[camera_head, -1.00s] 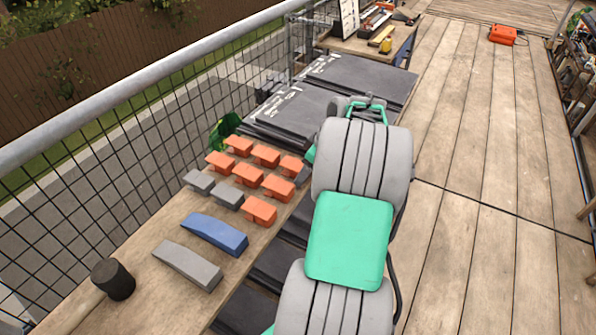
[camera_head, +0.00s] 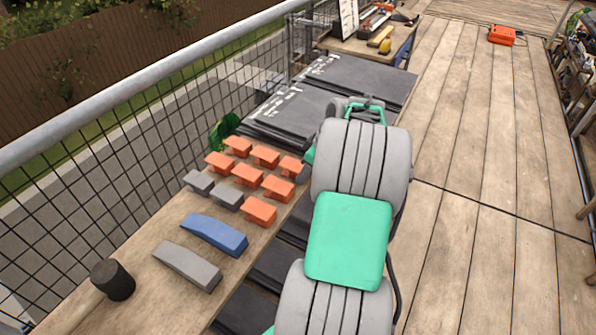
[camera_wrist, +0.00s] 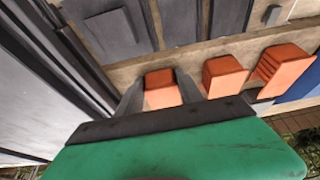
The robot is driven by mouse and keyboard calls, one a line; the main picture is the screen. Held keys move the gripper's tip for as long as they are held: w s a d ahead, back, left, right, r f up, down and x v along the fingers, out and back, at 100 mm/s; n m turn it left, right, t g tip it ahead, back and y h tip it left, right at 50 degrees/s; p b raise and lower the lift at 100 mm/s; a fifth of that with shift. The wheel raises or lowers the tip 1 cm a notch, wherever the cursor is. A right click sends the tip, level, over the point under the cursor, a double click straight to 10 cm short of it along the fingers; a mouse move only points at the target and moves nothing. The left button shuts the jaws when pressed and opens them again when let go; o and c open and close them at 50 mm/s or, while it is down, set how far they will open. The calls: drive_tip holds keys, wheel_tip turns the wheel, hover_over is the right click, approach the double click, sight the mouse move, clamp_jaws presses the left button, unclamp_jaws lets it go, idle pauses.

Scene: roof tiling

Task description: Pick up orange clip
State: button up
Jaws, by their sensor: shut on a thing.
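In the wrist view, my gripper (camera_wrist: 159,82) has its two dark fingers on either side of an orange clip (camera_wrist: 162,92), shut on it. The near part of this clip is hidden by my gripper's body. I cannot tell whether it still touches the wood below. A second orange clip (camera_wrist: 224,74) and a third (camera_wrist: 280,68) stand to its right, apart from the fingers. In the head view, several orange clips (camera_head: 248,173) lie in rows on the wooden plank (camera_head: 150,218). My arm covers the area beside their right edge, and my fingers are hidden there.
Grey clips (camera_head: 228,195), a blue curved piece (camera_head: 213,233), a grey curved piece (camera_head: 187,266) and a black cylinder (camera_head: 112,279) lie nearer on the plank. Dark slate stacks (camera_head: 355,82) lie beyond. A mesh railing (camera_head: 160,130) bounds the left; the deck (camera_head: 490,180) at right is open.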

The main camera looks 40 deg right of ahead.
clamp_jaws()
drive_tip(key=shift+r, duration=0.15)
drive_tip(key=shift+r, duration=0.25)
wheel_tip(320, 180, up, 3)
drive_tip(key=shift+f, duration=0.1)
drive_tip(key=s+a+r+p, duration=0.1)
drive_tip(key=s+a+r, duration=0.5)
drive_tip(key=s+r, duration=0.3)
drive_tip(key=s, duration=0.3)
drive_tip(key=shift+s+a+r, duration=0.2)
drive_tip(key=shift+s+r, duration=0.05)
